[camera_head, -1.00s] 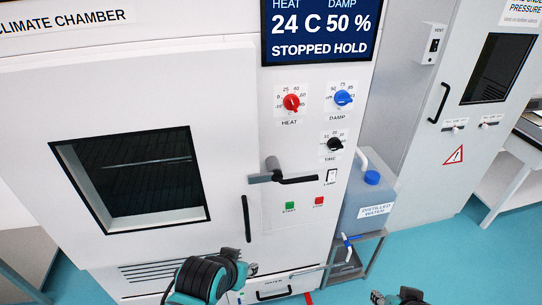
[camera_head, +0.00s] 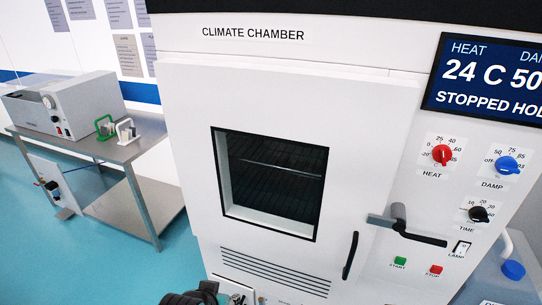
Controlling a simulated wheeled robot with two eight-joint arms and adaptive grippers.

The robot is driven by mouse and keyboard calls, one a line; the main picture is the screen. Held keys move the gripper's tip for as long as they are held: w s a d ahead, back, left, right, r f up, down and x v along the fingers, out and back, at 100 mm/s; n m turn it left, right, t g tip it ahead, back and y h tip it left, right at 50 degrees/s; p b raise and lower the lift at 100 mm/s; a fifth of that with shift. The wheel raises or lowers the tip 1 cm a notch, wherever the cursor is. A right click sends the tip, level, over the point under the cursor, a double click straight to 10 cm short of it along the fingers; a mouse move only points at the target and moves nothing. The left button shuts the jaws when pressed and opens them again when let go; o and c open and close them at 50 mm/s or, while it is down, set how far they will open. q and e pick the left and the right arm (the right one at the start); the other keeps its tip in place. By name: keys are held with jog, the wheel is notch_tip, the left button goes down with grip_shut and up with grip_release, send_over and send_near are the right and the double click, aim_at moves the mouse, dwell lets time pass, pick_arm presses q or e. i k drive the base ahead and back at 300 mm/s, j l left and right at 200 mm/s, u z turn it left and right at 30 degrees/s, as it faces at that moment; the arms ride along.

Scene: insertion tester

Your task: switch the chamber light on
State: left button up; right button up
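The white climate chamber (camera_head: 181,110) fills the middle and right of the head view, its door shut. The lamp switch (camera_head: 461,249), a small white rocker labelled LAMP, is on its control panel at the right, below the black TIME knob (camera_head: 478,214) and right of the door handle (camera_head: 405,228). I cannot tell the rocker's position at this size. The chamber window (camera_head: 270,185) looks dark inside, with a rack faintly visible. Only a dark piece of my arm shows at the bottom edge; neither gripper is in view.
The red HEAT knob (camera_head: 441,154), blue DAMP knob (camera_head: 507,165), green START button (camera_head: 400,261) and red STOP button (camera_head: 436,270) surround the handle and switch. A display (camera_head: 490,80) reads STOPPED. A steel table (camera_head: 100,146) with a grey device stands at left. Blue floor between is clear.

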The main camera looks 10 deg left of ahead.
aim_at(462, 248)
jog(key=z, duration=1.3)
jog(key=l+z, duration=0.75)
jog(key=k, duration=0.05)
